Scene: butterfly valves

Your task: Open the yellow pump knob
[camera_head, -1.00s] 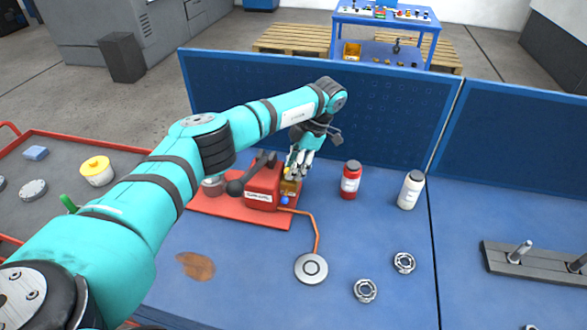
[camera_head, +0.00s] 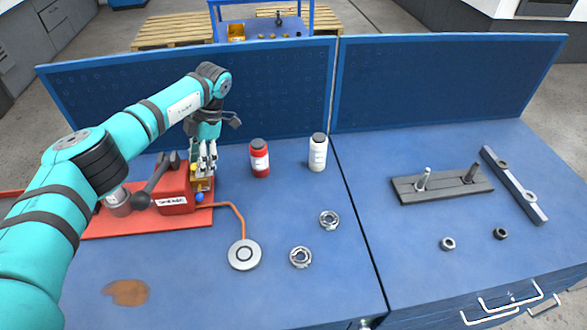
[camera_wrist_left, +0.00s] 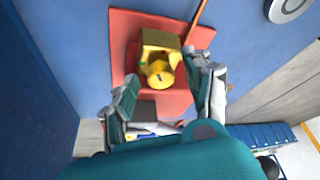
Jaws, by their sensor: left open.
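The yellow pump knob (camera_wrist_left: 160,73) sits on a brass block (camera_wrist_left: 158,40) in the left wrist view. In the head view the yellow knob (camera_head: 194,167) shows only as a small patch beside the fingers, on the red pump (camera_head: 177,188). My left gripper (camera_head: 206,158) points down over the brass end of the pump. In the left wrist view its open fingers (camera_wrist_left: 168,88) are spread on either side of the knob, with gaps between. Whether a finger touches the block cannot be told. My right gripper is in neither view.
A black ball-ended lever (camera_head: 150,185) is left of the gripper. A red bottle (camera_head: 260,158) and a white bottle (camera_head: 318,152) stand to the right. An orange hose leads to a round grey disc (camera_head: 244,254). A blue panel (camera_head: 285,90) rises behind.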

